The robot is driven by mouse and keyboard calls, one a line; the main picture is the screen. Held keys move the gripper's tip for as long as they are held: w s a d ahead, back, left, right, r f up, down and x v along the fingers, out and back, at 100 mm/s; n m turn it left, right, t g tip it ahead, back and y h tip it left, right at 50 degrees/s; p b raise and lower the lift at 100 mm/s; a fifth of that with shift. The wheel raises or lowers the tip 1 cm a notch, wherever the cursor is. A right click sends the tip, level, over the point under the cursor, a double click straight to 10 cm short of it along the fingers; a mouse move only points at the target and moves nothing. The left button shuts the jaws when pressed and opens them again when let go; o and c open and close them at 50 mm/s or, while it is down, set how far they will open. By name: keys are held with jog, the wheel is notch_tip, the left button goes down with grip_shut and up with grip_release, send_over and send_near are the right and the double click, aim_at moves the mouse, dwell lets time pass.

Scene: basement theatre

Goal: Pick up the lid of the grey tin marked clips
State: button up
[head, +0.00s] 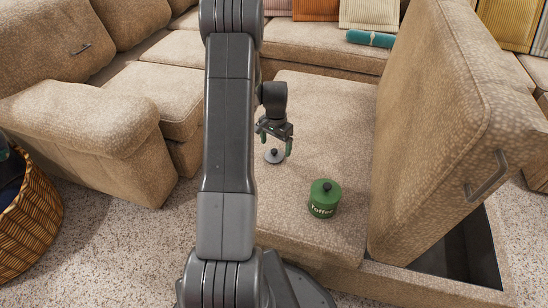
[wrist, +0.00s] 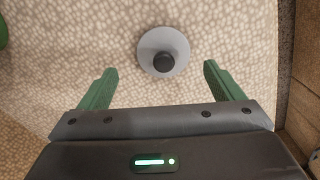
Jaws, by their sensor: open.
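A round grey lid (head: 274,156) with a black knob sits on the beige ottoman seat. In the wrist view the grey lid (wrist: 148,45) lies just ahead of and between my fingertips, its knob close to the line between them. I cannot tell how much of a tin is under it, and no clips marking shows. My gripper (head: 275,145) points down over the lid. Its green fingers are spread on both sides, and in the wrist view the gripper (wrist: 158,69) is open and empty.
A green tin (head: 323,200) marked Toffee, with a black-knobbed lid, stands right of and nearer than the grey lid. A raised padded cover (head: 430,130) stands beside an open storage box (head: 460,250) at right. A wicker basket (head: 30,215) is on the floor at left.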

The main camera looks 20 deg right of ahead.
aim_at(274, 151)
jog(key=f, duration=0.1)
jog(key=f+b, duration=0.1)
jog(key=f, duration=0.2)
jog(key=shift+w+a+f+b, duration=0.1)
jog(key=shift+a+f+b, duration=0.15)
jog(key=shift+b, duration=0.05)
jog(key=shift+r, duration=0.1)
jog(key=c, duration=1)
jog(key=shift+r, duration=0.1)
